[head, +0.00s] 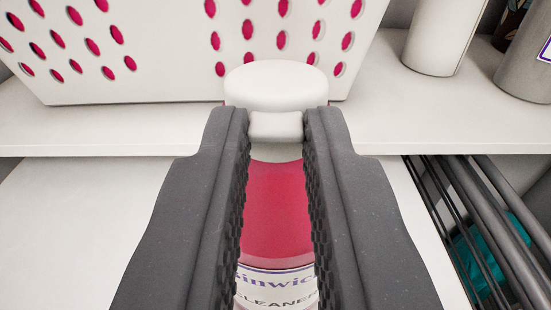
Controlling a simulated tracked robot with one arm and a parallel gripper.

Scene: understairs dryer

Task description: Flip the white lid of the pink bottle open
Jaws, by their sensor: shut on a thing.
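The pink bottle (275,220) stands between the dark fingers of my gripper (276,125), with part of a printed label at the bottom of the view. Its white lid (276,84) sits on top, just beyond the fingertips, and looks closed. The lower part of the bottle is out of view.
A white basket (160,84) with holes showing pink stands behind the lid on a white shelf (90,133). A white cylinder (440,38) and a grey container (524,65) stand at right. Dark bars (480,220) and a teal thing (488,262) lie below right.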

